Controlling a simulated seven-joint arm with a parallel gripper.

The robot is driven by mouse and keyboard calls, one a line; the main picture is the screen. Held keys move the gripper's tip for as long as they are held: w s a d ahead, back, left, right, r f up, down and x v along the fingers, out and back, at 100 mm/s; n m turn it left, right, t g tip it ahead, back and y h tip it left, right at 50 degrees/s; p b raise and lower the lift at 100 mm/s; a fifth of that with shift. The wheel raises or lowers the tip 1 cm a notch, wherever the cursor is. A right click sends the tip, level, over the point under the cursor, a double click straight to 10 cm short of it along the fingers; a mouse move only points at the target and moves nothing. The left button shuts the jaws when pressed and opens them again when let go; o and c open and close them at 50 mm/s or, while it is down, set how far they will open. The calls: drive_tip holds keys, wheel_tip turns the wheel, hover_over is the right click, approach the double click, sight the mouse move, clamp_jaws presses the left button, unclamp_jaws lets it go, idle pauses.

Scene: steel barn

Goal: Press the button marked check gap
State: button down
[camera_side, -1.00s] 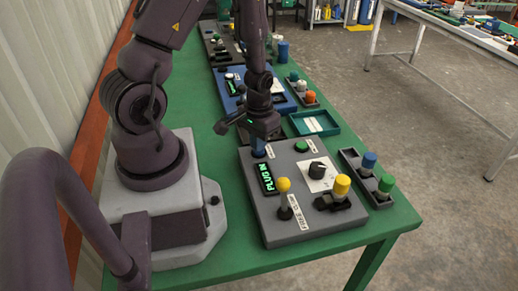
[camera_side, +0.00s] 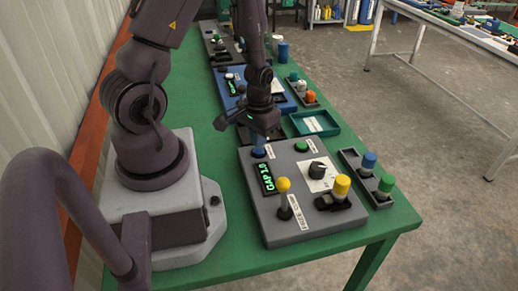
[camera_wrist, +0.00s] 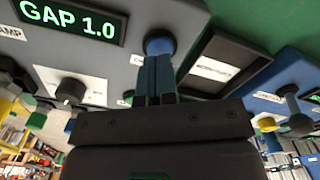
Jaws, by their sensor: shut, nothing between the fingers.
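A grey control panel (camera_side: 300,228) lies on the green table. A blue round button (camera_wrist: 160,43) is on it, beside a partly hidden label (camera_wrist: 137,59) of which only the start, like "C", shows. In the side view the blue button (camera_side: 258,153) is at the panel's far left corner. My gripper (camera_side: 259,140) is shut and empty, pointing down above this button. In the wrist view its blue-grey fingers (camera_wrist: 157,62) line up with the button; a small gap seems to separate them. The panel's display (camera_wrist: 68,20) reads "GAP 1.0" in green.
The panel also carries a green button (camera_side: 301,146), a black knob (camera_side: 317,170), a yellow-topped lever (camera_side: 284,186) and a yellow plug (camera_side: 341,187). A plug rack (camera_side: 379,199) stands to the right. A teal tray (camera_side: 327,131) and a blue panel (camera_side: 287,105) lie behind.

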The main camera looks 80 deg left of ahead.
sight(259, 150)
drive_tip(key=shift+r, duration=2.75)
